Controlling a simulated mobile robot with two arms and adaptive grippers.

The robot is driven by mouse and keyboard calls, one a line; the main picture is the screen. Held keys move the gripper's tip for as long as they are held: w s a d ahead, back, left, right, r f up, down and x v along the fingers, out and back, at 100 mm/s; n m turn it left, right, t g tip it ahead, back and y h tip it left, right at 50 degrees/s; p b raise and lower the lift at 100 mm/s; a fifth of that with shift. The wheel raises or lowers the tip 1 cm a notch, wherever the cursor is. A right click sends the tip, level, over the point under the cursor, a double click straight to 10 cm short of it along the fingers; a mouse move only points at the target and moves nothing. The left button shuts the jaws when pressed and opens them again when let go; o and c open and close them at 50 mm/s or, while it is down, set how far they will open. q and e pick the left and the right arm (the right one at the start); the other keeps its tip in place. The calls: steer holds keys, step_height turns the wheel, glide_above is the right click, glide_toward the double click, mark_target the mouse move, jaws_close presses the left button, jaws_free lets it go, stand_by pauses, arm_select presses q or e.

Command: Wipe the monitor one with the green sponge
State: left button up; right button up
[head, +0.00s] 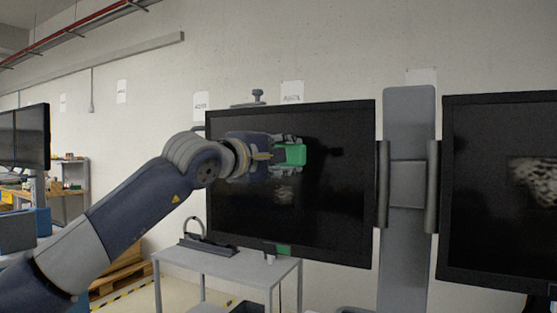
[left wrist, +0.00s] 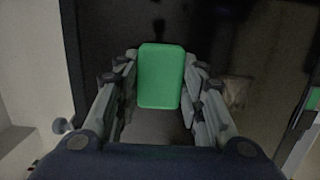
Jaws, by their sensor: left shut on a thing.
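The green sponge (head: 291,155) is between the fingers of my left gripper (head: 283,154), which is shut on it. In the left wrist view the sponge (left wrist: 161,76) stands upright between the two fingers of the gripper (left wrist: 160,85). A black monitor (head: 330,215) fills the middle of the head view, and the sponge is in front of its screen, in the upper middle part. I cannot tell whether the sponge touches the screen. A second black monitor (head: 490,220) is at the right. My right gripper is not in view.
A grey post (head: 408,110) with brackets stands between the two monitors. A grey table (head: 225,265) stands below the middle monitor, with a dark stand on it. Another screen (head: 25,138) and shelves are at the far left. A pale wall is behind.

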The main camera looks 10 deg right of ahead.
arm_select(q)
steer(key=shift+d, duration=0.1)
steer(key=b+v, duration=0.4)
steer(key=shift+s+f+b, duration=0.15)
steer(key=shift+s+b, duration=0.25)
steer(key=shift+s, duration=0.05)
steer(key=shift+s+a, duration=0.4)
